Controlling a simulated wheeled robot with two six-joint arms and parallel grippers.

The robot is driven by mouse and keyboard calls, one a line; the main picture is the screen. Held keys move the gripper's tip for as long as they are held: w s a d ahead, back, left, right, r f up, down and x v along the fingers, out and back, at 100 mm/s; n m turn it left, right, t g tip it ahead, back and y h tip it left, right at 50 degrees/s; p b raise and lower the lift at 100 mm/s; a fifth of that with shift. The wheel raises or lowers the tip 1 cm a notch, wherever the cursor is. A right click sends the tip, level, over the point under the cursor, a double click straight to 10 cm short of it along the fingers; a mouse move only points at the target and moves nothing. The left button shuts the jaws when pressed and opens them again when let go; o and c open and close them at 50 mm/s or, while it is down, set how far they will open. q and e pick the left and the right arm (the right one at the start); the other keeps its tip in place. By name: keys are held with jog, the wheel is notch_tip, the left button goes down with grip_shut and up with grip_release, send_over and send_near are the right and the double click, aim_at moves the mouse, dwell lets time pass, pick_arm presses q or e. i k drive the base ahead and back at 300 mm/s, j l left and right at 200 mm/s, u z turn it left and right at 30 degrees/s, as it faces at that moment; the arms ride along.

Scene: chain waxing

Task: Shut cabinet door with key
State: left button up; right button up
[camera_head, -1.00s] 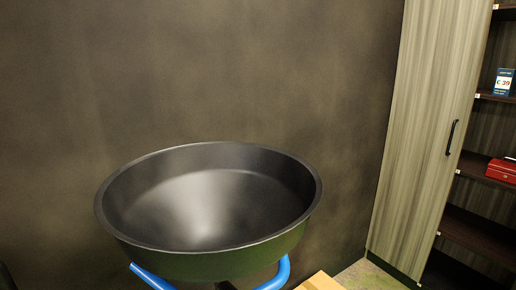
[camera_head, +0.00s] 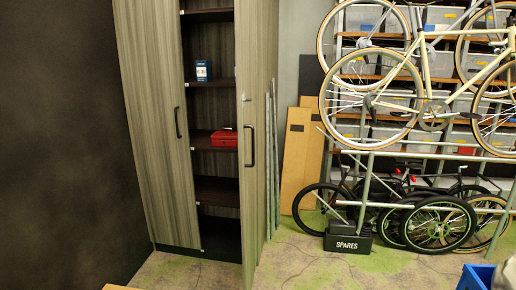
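A tall wood-grain cabinet stands against the back wall. Its left door (camera_head: 158,120) is shut and has a dark vertical handle. Its right door (camera_head: 256,150) stands open, swung out toward me, with a dark handle (camera_head: 249,146) on it. A small bright spot (camera_head: 246,98) above that handle may be a key or lock; it is too small to tell. Through the open side I see dark shelves (camera_head: 215,190), a blue box (camera_head: 203,71) and a red box (camera_head: 223,137). Neither of my grippers is in view.
A rack on the right holds cream bicycles (camera_head: 440,95) and grey bins. Dark wheels and a black box marked SPARES (camera_head: 348,238) stand below. Brown boards (camera_head: 303,160) lean right of the cabinet. A blue bin (camera_head: 476,277) is at lower right. The floor (camera_head: 330,268) before the cabinet looks clear.

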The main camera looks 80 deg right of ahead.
aim_at(244, 11)
jog(key=k+z, duration=0.1)
jog(key=z, duration=2.5)
